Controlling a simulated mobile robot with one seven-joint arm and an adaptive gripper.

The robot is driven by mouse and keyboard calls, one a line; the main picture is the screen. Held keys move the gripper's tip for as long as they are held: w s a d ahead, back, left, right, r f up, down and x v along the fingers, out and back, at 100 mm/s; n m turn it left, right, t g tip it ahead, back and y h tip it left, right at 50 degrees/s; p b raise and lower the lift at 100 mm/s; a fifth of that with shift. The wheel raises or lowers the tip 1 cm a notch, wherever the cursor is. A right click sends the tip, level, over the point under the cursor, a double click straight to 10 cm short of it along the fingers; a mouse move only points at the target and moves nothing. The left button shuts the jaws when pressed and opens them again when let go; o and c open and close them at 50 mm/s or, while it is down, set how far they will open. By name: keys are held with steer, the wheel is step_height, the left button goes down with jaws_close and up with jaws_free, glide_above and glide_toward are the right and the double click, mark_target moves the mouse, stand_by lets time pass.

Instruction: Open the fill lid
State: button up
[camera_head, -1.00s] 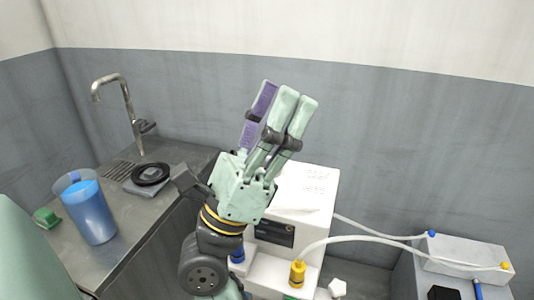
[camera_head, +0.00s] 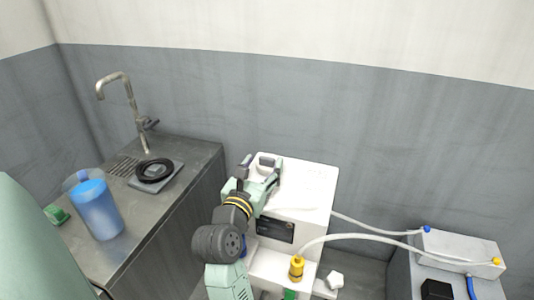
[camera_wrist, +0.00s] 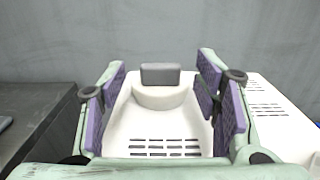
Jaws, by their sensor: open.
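The white machine (camera_head: 318,178) stands against the wall. In the wrist view, a rounded white raised part with a grey tab (camera_wrist: 160,74) on top, seemingly the fill lid (camera_wrist: 160,98), sits at the machine's far end. It looks closed. My gripper (camera_head: 259,172) is over the machine's top left in the head view. It is open, its purple-padded fingers (camera_wrist: 160,88) spread to either side of the lid and tab, with a gap on both sides. In the head view my gripper partly hides this area.
A steel counter (camera_head: 190,155) with a tap (camera_head: 128,105), a blue jug (camera_head: 97,210) and a scale with a black ring (camera_head: 155,170) is at left. White tubes run from the machine to a box (camera_head: 458,252) at right. A yellow fitting (camera_head: 296,268) stands at the front.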

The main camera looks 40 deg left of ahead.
mark_target(266, 159)
steer(key=shift+p+x, duration=0.35)
steer(key=shift+x, duration=1.65)
steer(key=shift+c, duration=0.4)
jaws_close()
